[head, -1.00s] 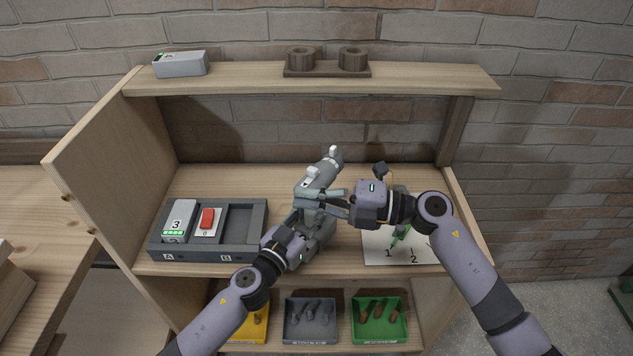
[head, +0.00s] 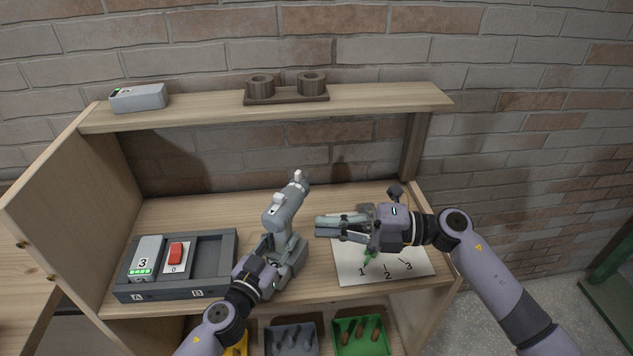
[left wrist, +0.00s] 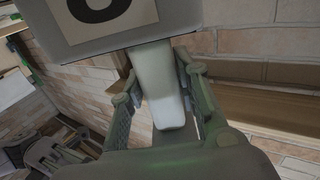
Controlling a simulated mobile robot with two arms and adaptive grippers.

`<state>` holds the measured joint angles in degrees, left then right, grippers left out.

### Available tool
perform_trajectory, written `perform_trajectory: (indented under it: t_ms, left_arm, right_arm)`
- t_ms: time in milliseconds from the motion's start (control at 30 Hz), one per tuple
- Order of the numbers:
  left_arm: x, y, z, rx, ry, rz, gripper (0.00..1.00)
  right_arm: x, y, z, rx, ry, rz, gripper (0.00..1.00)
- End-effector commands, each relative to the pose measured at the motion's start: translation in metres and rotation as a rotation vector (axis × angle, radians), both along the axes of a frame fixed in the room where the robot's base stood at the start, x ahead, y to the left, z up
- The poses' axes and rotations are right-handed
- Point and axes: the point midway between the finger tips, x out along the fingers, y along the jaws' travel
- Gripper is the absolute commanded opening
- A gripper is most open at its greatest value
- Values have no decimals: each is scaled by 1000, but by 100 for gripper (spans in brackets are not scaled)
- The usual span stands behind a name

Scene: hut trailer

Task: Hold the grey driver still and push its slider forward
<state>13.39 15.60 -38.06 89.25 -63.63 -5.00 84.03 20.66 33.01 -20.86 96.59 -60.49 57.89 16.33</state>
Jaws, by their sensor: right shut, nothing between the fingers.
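The grey driver (head: 287,211) stands upright on the bench, its barrel pointing to the back. A pale raised piece (head: 276,204) and a pale knob (head: 298,176) show on its top; I cannot tell for sure which is the slider. My left gripper (head: 275,250) is shut around the driver's handle, low on its front side. In the left wrist view the pale handle (left wrist: 160,85) lies between the two fingers, under a block with a partly cut-off numeral. My right gripper (head: 319,228) is shut and empty, just right of the driver and apart from it.
A grey tray (head: 218,265) at left holds a battery marked 3 (head: 145,255) and a red switch piece (head: 175,254). A numbered white card (head: 420,270) lies under my right gripper. The upper shelf (head: 210,110) overhangs behind. Coloured bins sit below.

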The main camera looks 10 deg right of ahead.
Motion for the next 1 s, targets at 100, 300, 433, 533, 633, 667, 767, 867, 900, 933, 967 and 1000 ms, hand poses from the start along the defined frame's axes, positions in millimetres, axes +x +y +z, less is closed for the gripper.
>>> perform_trajectory:
  t_ms: [100,300,433,533,633,667,767,867,900,933,967,1000]
  left_arm:
    - [0,0,0,0,0,0,39]
    - [0,0,0,0,0,0,51]
    - [0,0,0,0,0,0,51]
    - [0,0,0,0,0,0,51]
    - [-2,1,0,0,0,0,51]
    - [-4,3,0,0,0,1,51]
    - [-14,9,-1,1,2,1,51]
    - [-31,19,-2,2,3,0,51]
    - [-39,24,-2,-1,4,1,51]
    - [-45,27,-2,0,5,0,51]
    - [-51,31,-2,0,4,0,51]
    - [-58,35,-1,-1,4,0,51]
  right_arm:
    - [0,0,0,0,0,0,0]
    - [0,0,0,0,0,0,0]
    - [0,0,0,0,0,0,0]
    - [0,0,0,0,0,0,0]
    - [0,0,0,0,0,0,0]
    - [0,0,0,0,0,0,0]
    - [0,0,0,0,0,0,0]
    - [0,0,0,0,0,0,0]
    - [0,0,0,0,0,0,0]
    - [0,0,0,0,0,0,0]
    - [0,0,0,0,0,0,0]
    - [0,0,0,0,0,0,0]
